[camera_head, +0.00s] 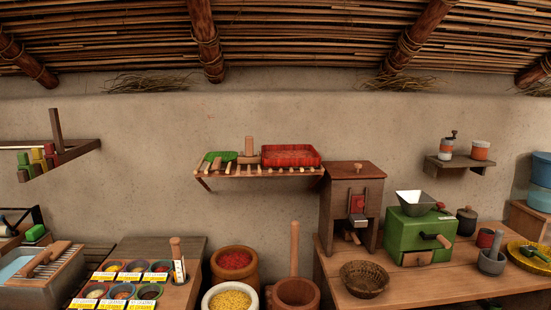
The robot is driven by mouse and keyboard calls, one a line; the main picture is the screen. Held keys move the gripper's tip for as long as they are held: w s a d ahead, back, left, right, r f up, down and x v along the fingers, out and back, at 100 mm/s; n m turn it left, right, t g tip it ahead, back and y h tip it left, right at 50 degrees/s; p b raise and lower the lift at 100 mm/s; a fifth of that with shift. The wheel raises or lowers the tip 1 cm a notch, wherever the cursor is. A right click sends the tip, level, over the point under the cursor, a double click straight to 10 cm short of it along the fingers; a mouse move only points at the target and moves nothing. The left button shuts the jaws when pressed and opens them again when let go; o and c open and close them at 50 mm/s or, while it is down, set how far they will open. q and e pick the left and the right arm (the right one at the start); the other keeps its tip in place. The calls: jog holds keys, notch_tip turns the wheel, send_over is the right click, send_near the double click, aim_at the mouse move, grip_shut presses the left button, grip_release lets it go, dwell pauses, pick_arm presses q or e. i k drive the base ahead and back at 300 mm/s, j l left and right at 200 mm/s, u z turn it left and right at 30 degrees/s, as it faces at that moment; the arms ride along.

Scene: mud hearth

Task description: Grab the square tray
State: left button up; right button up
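A red, square-cornered tray (290,156) with a raised rim sits at the right end of a slatted wooden wall shelf (262,171). It looks like the square tray. Its inside is seen at a shallow angle, and I see nothing standing in it. Neither of my grippers shows in the head view.
A wooden cabinet (353,207) rises close to the shelf's right end. Below are a pot of red bits (234,260), a wooden mortar (295,295) and a basket (364,279).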

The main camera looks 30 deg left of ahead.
aim_at(284, 155)
jog(key=i+u, duration=0.2)
jog(key=u, duration=0.25)
jog(key=i+l+u, duration=0.15)
jog(key=u, duration=0.3)
jog(key=i+l+u, duration=0.1)
jog(key=i+l, duration=0.2)
jog(key=i+l+u, duration=0.1)
jog(key=i+l, duration=0.15)
jog(key=l, duration=0.15)
jog(key=i+l+u, duration=0.1)
jog(key=i+l, duration=0.2)
jog(key=i+l+u, duration=0.1)
jog(key=i+l, duration=0.15)
jog(key=l, duration=0.25)
